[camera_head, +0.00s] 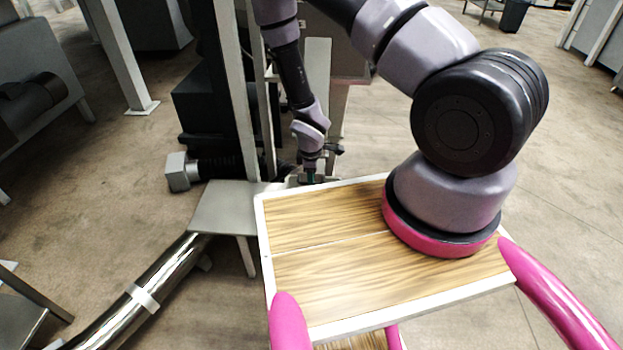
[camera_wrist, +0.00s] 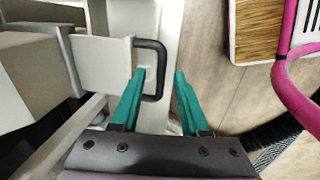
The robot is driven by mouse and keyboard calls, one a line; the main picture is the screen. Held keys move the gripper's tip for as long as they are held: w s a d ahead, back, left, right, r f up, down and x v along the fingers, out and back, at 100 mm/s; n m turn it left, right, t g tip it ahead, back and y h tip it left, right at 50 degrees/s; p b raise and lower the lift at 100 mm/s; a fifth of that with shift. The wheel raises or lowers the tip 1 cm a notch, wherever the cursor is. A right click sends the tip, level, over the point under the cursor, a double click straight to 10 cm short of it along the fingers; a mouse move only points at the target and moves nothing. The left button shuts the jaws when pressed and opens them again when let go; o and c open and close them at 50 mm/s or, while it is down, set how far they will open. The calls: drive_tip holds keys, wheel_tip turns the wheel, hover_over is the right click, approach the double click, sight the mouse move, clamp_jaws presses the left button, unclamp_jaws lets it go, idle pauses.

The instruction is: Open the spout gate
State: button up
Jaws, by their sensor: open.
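In the wrist view, a black U-shaped handle (camera_wrist: 161,72) sticks out from a pale plate (camera_wrist: 108,62), which appears to be the spout gate. My gripper (camera_wrist: 160,72) has two teal fingers, and they are spread apart. The left fingertip shows inside the loop of the handle and the right one outside it, so the handle's outer bar lies between them in the picture. Contact cannot be made out. In the head view my gripper (camera_head: 311,177) points down behind the far edge of my wooden-topped base. The handle is hidden there.
A grey metal table (camera_head: 225,207) and a shiny pipe (camera_head: 150,285) stand left of my base. A pale upright post (camera_head: 232,90) and dark machinery (camera_head: 200,105) rise close to the left of my arm. Open floor (camera_head: 570,130) lies at the right.

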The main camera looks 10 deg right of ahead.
wheel_tip(320, 180, up, 10)
drive_tip(key=s, duration=0.1)
drive_tip(key=shift+s+a+r, duration=0.2)
drive_tip(key=shift+s+a, duration=0.1)
drive_tip(key=shift+s, duration=0.1)
drive_tip(key=w+d+r+m+t, duration=0.1)
drive_tip(key=d+r+m, duration=0.15)
drive_tip(key=r, duration=0.75)
drive_tip(key=d+r+m+t+y, duration=0.1)
drive_tip(key=r+m, duration=0.3)
drive_tip(key=r, duration=0.6)
drive_tip(key=w+d+r+m+t, duration=0.15)
drive_tip(key=r+m, duration=0.25)
drive_tip(key=r, duration=0.7)
drive_tip(key=s+d+r+m+t+y, duration=0.1)
drive_tip(key=s+r+m, duration=0.7)
drive_tip(key=s+r, duration=0.8)
wheel_tip(320, 180, up, 2)
drive_tip(key=shift+s+d+r+t+y, duration=0.25)
drive_tip(key=shift+d+t, duration=0.2)
drive_tip(key=shift+d, duration=0.5)
